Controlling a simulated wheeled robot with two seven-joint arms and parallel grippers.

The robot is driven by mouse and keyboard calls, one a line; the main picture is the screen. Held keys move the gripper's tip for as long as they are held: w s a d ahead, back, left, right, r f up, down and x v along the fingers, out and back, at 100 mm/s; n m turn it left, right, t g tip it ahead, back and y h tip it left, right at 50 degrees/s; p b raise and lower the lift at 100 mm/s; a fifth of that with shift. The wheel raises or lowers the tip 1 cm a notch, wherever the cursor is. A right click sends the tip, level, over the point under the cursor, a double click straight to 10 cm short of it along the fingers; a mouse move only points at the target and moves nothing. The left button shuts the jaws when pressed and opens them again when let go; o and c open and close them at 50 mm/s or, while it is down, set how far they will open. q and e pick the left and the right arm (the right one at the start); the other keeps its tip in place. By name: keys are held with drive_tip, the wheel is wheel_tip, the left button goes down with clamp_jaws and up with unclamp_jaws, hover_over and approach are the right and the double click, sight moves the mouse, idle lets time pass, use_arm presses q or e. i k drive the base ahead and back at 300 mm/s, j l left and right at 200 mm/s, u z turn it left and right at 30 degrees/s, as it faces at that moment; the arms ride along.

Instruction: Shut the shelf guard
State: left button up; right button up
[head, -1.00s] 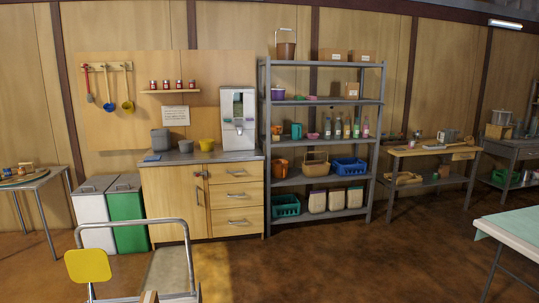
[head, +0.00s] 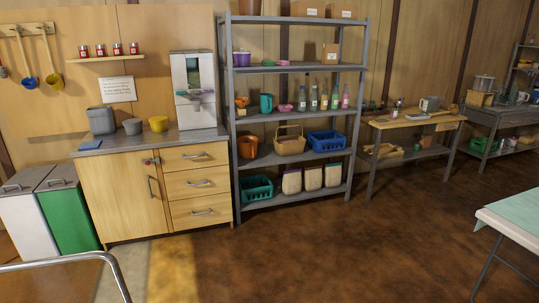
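A grey metal shelf rack (head: 295,68) stands against the wall at the middle of the head view. It has several levels loaded with goods. I cannot make out a guard on it at this distance; its front looks open. Neither of my grippers is in view.
Left of the rack stands a wooden cabinet (head: 125,197) with a dispenser (head: 194,75) on top. White (head: 22,228) and green (head: 72,222) bins stand beside it. A metal rail (head: 60,262) is close at lower left. A workbench (head: 415,122) and a table (head: 510,222) stand right. Open brown floor lies ahead.

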sight(239, 72)
drive_tip(key=i, duration=1.9)
drive_tip(key=i+z, duration=0.1)
drive_tip(key=i, duration=0.4)
drive_tip(key=i+j+z, duration=0.1)
drive_tip(key=i, duration=0.35)
drive_tip(key=i+j+z, duration=0.1)
drive_tip(key=i, duration=0.4)
drive_tip(key=i+j+z, duration=0.1)
drive_tip(key=i, duration=0.35)
drive_tip(key=i+j+z, duration=0.3)
drive_tip(key=i, duration=0.15)
drive_tip(key=i+j+z, duration=0.3)
drive_tip(key=i, duration=0.15)
